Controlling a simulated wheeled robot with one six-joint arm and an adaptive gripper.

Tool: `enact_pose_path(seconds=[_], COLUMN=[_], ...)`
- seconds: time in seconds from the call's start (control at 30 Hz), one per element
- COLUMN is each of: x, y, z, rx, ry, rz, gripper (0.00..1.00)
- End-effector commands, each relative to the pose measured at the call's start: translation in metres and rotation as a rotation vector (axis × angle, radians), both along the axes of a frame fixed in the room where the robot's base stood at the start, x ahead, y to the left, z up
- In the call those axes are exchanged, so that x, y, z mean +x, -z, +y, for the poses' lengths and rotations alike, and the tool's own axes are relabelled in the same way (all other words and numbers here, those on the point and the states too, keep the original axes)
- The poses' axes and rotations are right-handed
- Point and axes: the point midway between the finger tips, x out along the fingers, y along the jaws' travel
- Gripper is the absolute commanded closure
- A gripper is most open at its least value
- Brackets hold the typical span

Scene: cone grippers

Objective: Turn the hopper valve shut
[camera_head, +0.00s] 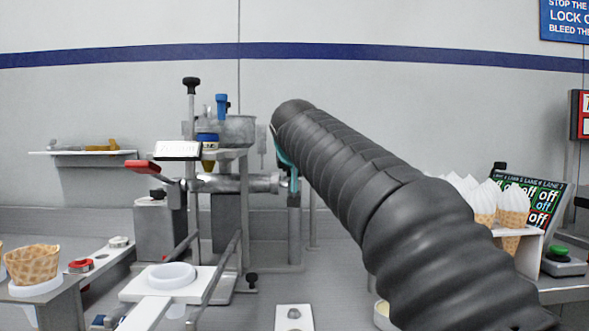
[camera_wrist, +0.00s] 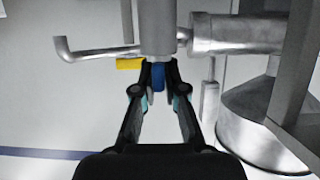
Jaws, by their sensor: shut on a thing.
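In the wrist view my gripper (camera_wrist: 160,68) has its black fingers closed around a blue piece (camera_wrist: 159,71), which looks like the valve handle. The piece sits at the end of a thick grey upright cylinder (camera_wrist: 157,25). The fingers cover its sides, so how far it is turned cannot be seen. The grey metal hopper (camera_head: 238,130) stands on the machine in the head view. In the head view my dark ribbed arm hides the fingertips and most of the valve.
A horizontal metal pipe (camera_wrist: 235,32) and a bent rod (camera_wrist: 90,53) lie close to my fingers, with a yellow part (camera_wrist: 130,63) beside them. Waffle cups (camera_head: 33,263) stand at the left. White-topped cones (camera_head: 513,205) stand in a rack at the right.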

Motion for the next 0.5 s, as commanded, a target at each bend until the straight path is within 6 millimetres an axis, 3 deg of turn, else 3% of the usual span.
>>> enact_pose_path(seconds=[0.37, 0.4, 0.47, 0.5], x=[0.0001, 0.0001, 0.0001, 0.0001], y=[0.0009, 0.0009, 0.0009, 0.0008], z=[0.0000, -0.0001, -0.0001, -0.0001], rx=[0.001, 0.001, 0.001, 0.001], ry=[0.003, 0.003, 0.003, 0.003], rz=[0.002, 0.002, 0.002, 0.002], gripper=[1.00, 0.82, 0.67, 0.65])
